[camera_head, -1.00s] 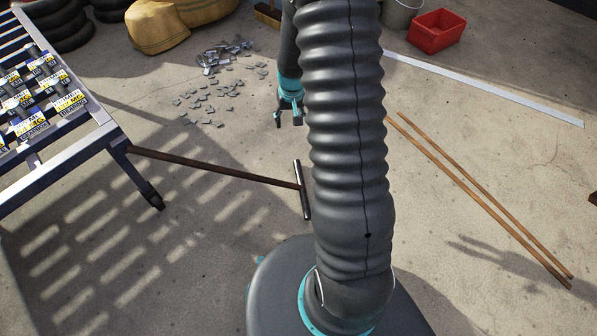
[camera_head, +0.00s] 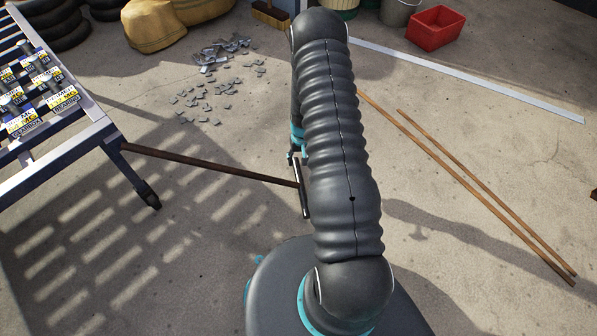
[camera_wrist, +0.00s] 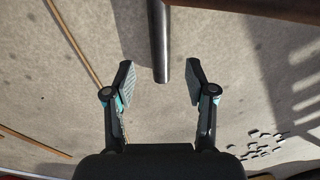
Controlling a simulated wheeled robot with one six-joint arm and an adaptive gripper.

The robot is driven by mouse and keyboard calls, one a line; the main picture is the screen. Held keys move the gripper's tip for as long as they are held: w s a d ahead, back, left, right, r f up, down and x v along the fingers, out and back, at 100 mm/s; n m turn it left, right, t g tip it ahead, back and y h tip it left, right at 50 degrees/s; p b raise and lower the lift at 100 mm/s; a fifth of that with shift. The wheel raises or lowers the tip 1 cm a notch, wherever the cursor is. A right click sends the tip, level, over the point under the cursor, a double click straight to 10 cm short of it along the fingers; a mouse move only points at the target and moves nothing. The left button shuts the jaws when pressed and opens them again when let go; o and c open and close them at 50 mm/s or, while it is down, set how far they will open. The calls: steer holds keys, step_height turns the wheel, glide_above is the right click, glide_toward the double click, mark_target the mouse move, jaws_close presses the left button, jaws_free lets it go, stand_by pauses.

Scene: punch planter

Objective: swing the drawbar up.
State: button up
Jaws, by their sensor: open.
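The drawbar (camera_head: 215,166) is a rusty brown rod. It runs low from the cart's end to a dark crossbar handle (camera_head: 301,195) close to my base. My gripper (camera_head: 296,158) is at the far end of the handle, partly hidden behind my arm. In the wrist view my gripper (camera_wrist: 160,70) is open, with one grey pad on each side of the end of the handle (camera_wrist: 159,35). Gaps show between the pads and the handle. The drawbar (camera_wrist: 260,8) crosses the upper right of that view.
The cart (camera_head: 75,140) stands at left, carrying several labelled items (camera_head: 35,95). Small metal pieces (camera_head: 215,65) lie scattered on the floor. Two thin wooden rods (camera_head: 470,190) lie at right. A red bin (camera_head: 437,28) stands at the back. Open floor surrounds the handle.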

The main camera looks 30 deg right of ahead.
mark_target(298, 171)
steer(key=f, duration=0.8)
steer(key=shift+w+a+b, duration=0.1)
steer(key=shift+a+b, duration=0.1)
steer(key=shift+b, duration=0.2)
steer(key=shift+r, duration=0.1)
jaws_close()
